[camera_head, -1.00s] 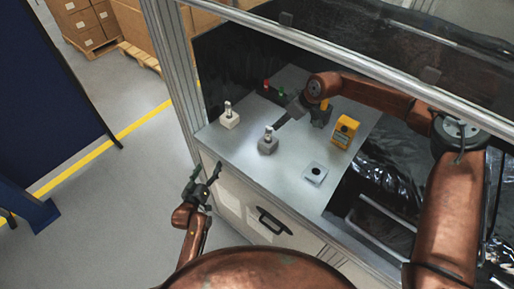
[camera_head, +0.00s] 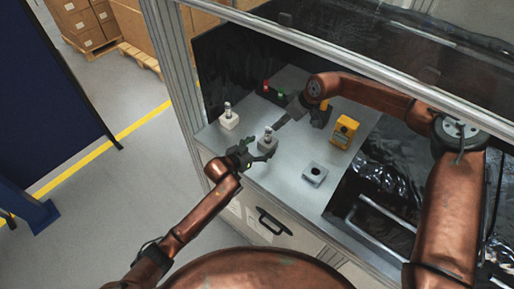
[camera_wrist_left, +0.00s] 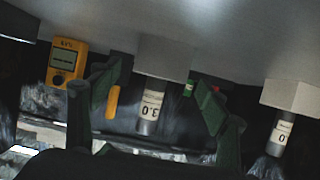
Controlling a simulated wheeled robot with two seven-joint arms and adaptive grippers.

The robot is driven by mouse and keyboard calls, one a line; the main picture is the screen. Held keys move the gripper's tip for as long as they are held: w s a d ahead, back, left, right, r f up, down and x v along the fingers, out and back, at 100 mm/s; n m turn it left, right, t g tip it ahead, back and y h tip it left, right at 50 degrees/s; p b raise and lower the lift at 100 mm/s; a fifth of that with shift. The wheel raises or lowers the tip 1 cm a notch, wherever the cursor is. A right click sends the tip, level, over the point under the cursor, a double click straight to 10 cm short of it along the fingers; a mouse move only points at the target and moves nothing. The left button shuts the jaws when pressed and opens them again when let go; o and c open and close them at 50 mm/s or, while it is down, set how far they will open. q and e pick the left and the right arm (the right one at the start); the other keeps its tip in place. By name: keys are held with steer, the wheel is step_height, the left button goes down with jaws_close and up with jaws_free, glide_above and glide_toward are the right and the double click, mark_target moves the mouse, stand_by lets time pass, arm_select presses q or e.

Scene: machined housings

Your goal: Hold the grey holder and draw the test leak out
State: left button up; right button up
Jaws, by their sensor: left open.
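The grey holder (camera_head: 268,144) stands on the bench with the test leak (camera_head: 268,131), a small metal cylinder, upright in it. In the left wrist view, which is upside down, the holder (camera_wrist_left: 163,58) is in the middle, and the test leak (camera_wrist_left: 150,103) has a label reading 3.0. My left gripper (camera_head: 261,151) is open at the near side of the holder. Its fingers show to either side of the holder in the wrist view; contact is not visible. My right gripper (camera_head: 297,108) is over the bench behind the holder; its finger state is unclear.
A paler holder (camera_head: 229,121) with a similar cylinder stands to the left. A yellow meter (camera_head: 345,131) stands to the right. A grey block with a round hole (camera_head: 314,173) lies near the front edge. A frame bar crosses above.

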mark_target(265, 144)
arm_select(q)
steer(key=shift+x, duration=2.55)
steer(key=shift+c, duration=0.5)
